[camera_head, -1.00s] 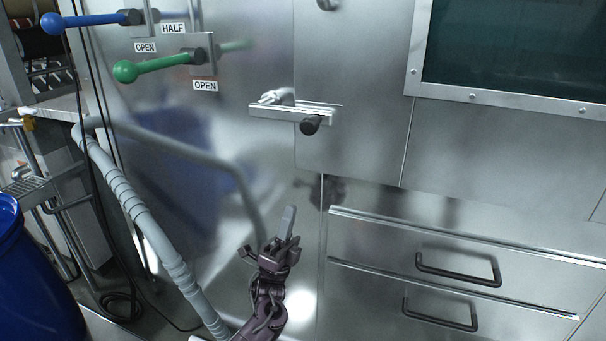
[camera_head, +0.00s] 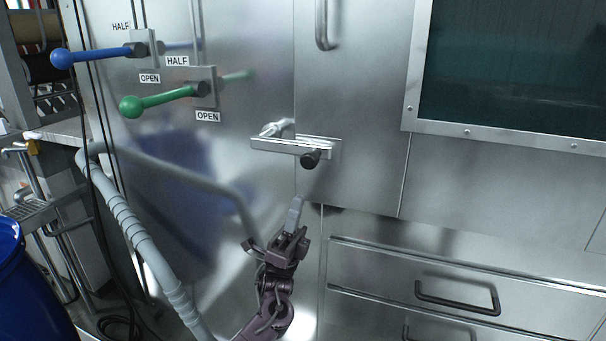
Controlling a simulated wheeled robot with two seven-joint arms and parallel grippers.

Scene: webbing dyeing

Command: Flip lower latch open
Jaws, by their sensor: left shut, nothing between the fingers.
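The lower latch (camera_head: 290,146) is a metal bar handle with a dark round knob at its right end. It lies nearly level across the seam of the steel cabinet door (camera_head: 352,100). My left gripper (camera_head: 296,207) is below the latch with its fingers pointing up. Its fingers are shut and empty, and a visible gap separates them from the latch. My right gripper is not in view.
A blue lever (camera_head: 95,54) and a green lever (camera_head: 158,98) stick out at the upper left. A grey hose (camera_head: 128,222) and a blue barrel (camera_head: 32,290) are at the left. Drawers with a dark handle (camera_head: 457,300) are at the lower right.

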